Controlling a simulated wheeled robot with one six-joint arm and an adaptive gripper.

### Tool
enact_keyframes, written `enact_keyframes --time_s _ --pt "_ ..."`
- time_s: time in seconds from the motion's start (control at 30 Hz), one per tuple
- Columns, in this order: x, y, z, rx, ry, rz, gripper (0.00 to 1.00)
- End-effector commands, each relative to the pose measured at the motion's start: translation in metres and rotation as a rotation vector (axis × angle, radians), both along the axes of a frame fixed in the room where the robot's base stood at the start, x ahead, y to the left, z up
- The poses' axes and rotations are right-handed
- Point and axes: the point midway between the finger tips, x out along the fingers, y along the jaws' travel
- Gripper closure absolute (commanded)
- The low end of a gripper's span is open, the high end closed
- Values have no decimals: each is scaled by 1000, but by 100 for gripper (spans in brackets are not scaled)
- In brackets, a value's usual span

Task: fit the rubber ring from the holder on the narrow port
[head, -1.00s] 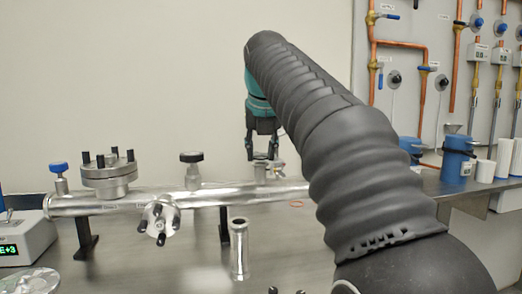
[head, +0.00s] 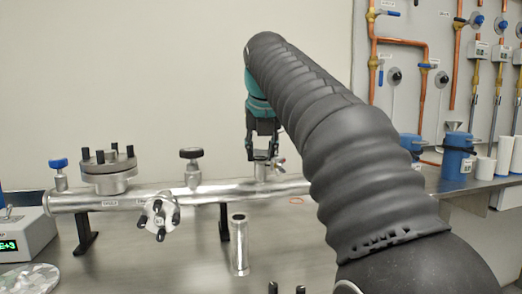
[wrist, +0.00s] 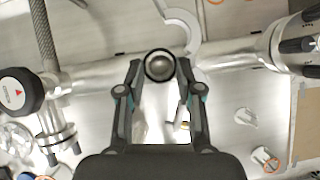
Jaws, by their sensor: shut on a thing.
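My gripper (wrist: 160,68) is shut on the dark rubber ring (wrist: 147,66), whose rim shows between the two fingertips in the wrist view. Shiny metal, apparently the narrow port (wrist: 161,68), shows through the middle of the ring. In the head view my gripper (head: 262,157) points down just above the port (head: 262,172) on the right part of the metal pipe. The ring is too small to make out there. I cannot tell whether the ring touches the port or is a little above it. I cannot make out the holder.
The long metal pipe (head: 120,204) carries a bolted flange (head: 108,170), a dark-knobbed valve (head: 191,156) and a side flange with dark knobs (head: 158,215). An upright metal tube (head: 239,247) stands in front. Blue containers (head: 457,155) stand at right.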

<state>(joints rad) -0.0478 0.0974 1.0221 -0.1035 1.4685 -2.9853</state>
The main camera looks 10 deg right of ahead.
Motion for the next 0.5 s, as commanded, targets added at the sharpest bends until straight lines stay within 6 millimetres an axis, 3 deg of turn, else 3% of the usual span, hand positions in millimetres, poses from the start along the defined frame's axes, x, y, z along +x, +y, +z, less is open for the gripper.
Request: enact_keyframes --time_s 0.37,0.4,0.5 --pt "0 0 0 0 -1 0 80" --pt "0 0 0 0 0 0 55" --pt "0 0 0 0 -1 0 35"
